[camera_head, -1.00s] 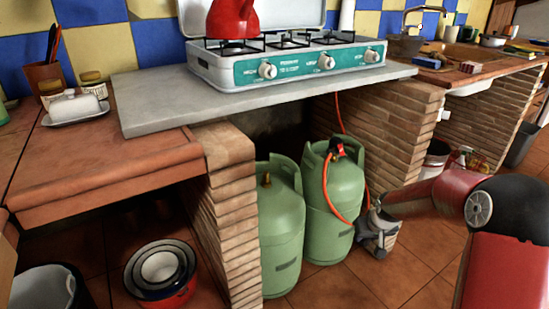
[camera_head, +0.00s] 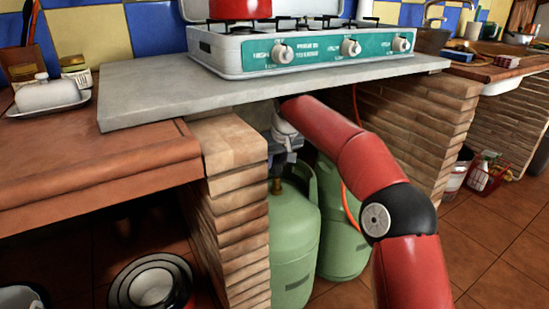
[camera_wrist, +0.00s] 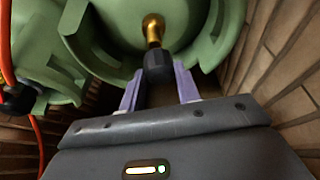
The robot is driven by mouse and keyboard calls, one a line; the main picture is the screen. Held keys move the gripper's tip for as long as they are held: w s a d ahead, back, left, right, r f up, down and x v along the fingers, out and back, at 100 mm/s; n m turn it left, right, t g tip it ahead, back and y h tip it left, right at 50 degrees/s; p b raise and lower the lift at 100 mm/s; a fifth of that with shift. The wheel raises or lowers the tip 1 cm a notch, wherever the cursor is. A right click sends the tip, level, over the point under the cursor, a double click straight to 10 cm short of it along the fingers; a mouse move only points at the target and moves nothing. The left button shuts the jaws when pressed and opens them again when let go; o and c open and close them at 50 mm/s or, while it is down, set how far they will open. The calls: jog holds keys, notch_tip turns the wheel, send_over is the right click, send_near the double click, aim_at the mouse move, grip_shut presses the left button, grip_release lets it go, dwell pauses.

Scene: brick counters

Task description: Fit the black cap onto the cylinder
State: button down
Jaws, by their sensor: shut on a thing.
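The front green gas cylinder (camera_head: 293,245) stands upright under the counter, with its brass valve (camera_head: 276,186) at the top. My gripper (camera_head: 282,163) is just above this valve, partly hidden by the brick pillar and the counter. In the wrist view, the black cap (camera_wrist: 157,68) sits between the fingertips of my gripper (camera_wrist: 159,72), which is shut on it. The cap lines up with the brass valve (camera_wrist: 153,30) and overlaps its end in this view. I cannot tell whether it touches or sits on the valve.
A second green cylinder (camera_head: 340,240) with a red hose (camera_head: 351,212) stands behind and to the right. A brick pillar (camera_head: 230,200) closes the left side. The grey counter slab (camera_head: 270,85) with a stove (camera_head: 300,47) is overhead. Brick wall (camera_wrist: 292,50) is close on the right.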

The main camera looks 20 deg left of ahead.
aim_at(278, 171)
jog(key=shift+d+f+b, duration=0.15)
jog(key=shift+f+b, duration=0.9)
jog(key=shift+b, duration=0.25)
jog(key=shift+s+r+p, duration=0.15)
jog(key=shift+r+p, duration=0.3)
jog(key=shift+p, duration=0.55)
dwell(0.7)
jog(key=shift+f, duration=1.65)
dwell(3.3)
